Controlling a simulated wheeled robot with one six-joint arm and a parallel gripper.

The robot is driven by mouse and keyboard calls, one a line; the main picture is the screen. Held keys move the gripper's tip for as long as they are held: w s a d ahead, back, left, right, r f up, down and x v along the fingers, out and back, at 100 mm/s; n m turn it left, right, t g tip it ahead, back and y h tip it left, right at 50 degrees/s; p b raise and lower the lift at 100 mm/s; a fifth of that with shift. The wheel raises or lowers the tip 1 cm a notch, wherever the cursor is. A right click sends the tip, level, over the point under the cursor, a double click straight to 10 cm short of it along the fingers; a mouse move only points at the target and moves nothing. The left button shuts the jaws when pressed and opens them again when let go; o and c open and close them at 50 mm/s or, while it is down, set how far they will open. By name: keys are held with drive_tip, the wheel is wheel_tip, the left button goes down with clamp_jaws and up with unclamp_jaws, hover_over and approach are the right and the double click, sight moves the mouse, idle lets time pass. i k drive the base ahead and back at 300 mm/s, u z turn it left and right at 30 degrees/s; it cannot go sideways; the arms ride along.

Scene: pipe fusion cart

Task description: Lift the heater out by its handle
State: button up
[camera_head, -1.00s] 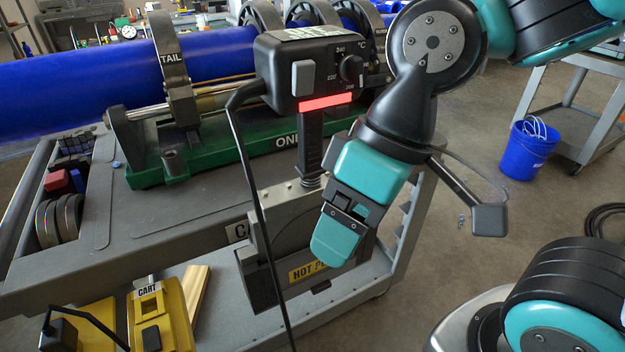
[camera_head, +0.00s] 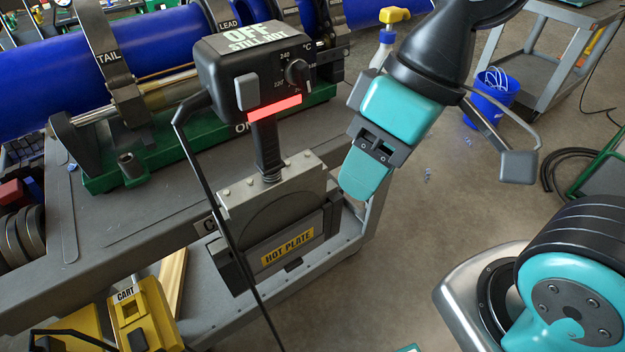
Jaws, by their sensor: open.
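The heater has a black control box (camera_head: 262,75) marked OFF STILL HOT, with a dial, a grey switch and a lit red strip. Its black ribbed handle (camera_head: 268,148) runs down from the box. Below it, the heater's lower part sits upright in a grey holder (camera_head: 290,180) labelled HOT PLATE on the cart's side. My teal and black gripper (camera_head: 365,178) is open and empty, to the right of the handle and apart from it in the picture. Only one finger shows clearly; the other is hidden.
A black cable (camera_head: 215,190) hangs from the box across the holder's left side. A blue pipe (camera_head: 160,45) lies in the green-based fusion machine (camera_head: 150,155) behind. A spray bottle with a yellow top (camera_head: 394,18) stands behind my gripper.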

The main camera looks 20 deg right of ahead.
sight(260, 206)
drive_tip(key=z, duration=1.95)
drive_tip(key=i, duration=2.15)
drive_tip(key=u, duration=3.75)
